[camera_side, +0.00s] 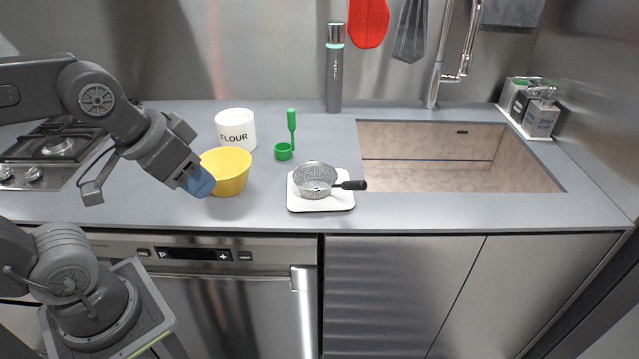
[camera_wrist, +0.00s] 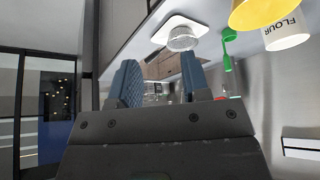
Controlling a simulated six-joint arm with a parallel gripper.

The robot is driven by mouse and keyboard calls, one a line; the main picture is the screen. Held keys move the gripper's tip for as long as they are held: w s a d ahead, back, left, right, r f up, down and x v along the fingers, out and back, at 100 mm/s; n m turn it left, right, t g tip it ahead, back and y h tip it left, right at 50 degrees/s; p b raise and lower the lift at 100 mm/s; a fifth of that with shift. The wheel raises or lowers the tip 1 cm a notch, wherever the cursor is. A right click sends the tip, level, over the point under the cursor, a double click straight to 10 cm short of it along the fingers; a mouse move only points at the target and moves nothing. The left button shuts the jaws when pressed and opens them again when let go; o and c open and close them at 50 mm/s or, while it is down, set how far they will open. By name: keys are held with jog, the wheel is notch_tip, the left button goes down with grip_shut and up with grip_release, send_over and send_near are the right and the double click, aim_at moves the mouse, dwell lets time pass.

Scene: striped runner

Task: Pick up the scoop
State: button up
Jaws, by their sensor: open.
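The green scoop (camera_side: 284,151) sits on the counter in the side view, its handle standing upright, between the flour canister and the sieve. It also shows in the wrist view (camera_wrist: 228,48), near the top right. My gripper (camera_side: 199,182) is at the left in the side view, in front of the yellow bowl's left side and well apart from the scoop. In the wrist view its two blue fingers (camera_wrist: 158,85) are spread with nothing between them.
A yellow bowl (camera_side: 231,172) and a white flour canister (camera_side: 236,129) stand left of the scoop. A sieve (camera_side: 315,180) rests on a white board (camera_side: 321,204) to its right. Behind are a grey bottle (camera_side: 334,75) and, further right, a sink (camera_side: 430,172).

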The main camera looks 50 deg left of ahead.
jog(key=shift+o, duration=0.8)
jog(key=shift+r, duration=0.1)
